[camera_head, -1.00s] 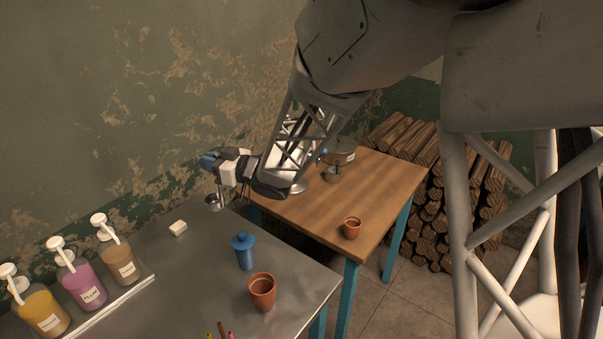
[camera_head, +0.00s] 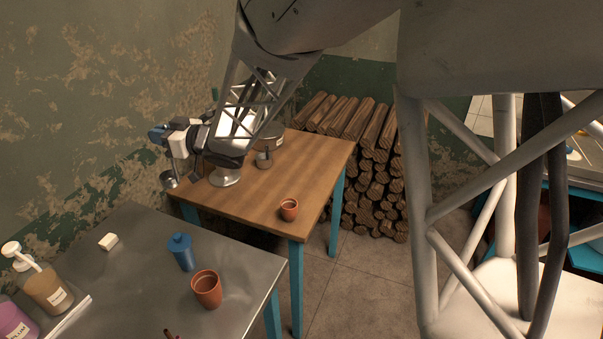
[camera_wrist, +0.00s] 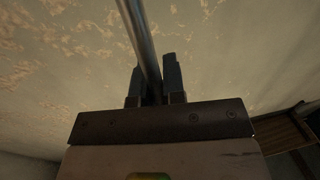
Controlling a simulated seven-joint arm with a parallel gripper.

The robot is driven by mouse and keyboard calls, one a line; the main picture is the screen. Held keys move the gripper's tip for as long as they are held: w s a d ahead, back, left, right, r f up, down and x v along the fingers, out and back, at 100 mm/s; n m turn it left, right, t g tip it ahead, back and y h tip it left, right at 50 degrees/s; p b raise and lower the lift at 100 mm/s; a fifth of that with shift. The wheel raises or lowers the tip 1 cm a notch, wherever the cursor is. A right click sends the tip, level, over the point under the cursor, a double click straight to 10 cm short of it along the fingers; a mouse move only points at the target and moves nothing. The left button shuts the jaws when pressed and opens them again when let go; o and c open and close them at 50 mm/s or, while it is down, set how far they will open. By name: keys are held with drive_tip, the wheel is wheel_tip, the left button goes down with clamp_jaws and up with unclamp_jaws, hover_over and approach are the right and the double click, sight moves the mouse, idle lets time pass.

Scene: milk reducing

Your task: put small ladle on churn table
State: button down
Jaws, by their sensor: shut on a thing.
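My gripper (camera_head: 158,135) is shut on the small ladle (camera_head: 169,180), which hangs upright with its metal cup down. In the wrist view the ladle's handle (camera_wrist: 140,35) passes between the two fingers (camera_wrist: 157,85). The churn table (camera_head: 250,203) has a wooden top and blue legs. My arm partly hides metal equipment (camera_head: 226,177) on the table.
A small clay cup (camera_head: 289,210) and a small dark-handled metal item (camera_head: 264,159) are on the wooden table. Stacked logs (camera_head: 375,185) stand behind.

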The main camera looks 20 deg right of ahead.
drive_tip(key=s+d+m+t+h, duration=0.1)
drive_tip(key=d+m+t+h, duration=0.4)
drive_tip(key=d, duration=1.6)
drive_tip(key=s+d+m+t+h, duration=0.2)
drive_tip(key=d+m+h, duration=0.3)
drive_tip(key=d, duration=1.6)
wheel_tip(320, 180, down, 15)
drive_tip(key=n+h, duration=0.1)
drive_tip(key=shift+w+a, duration=0.15)
drive_tip(key=shift+r, duration=0.1)
drive_tip(key=w+d, duration=0.2)
drive_tip(key=w, duration=0.5)
drive_tip(key=w+d+f, duration=0.1)
drive_tip(key=w+d, duration=0.1)
drive_tip(key=w, duration=0.6)
drive_tip(key=shift+w+d+f, duration=0.15)
drive_tip(key=shift+w+f, duration=0.05)
drive_tip(key=shift+f, duration=0.05)
drive_tip(key=shift+f, duration=1.85)
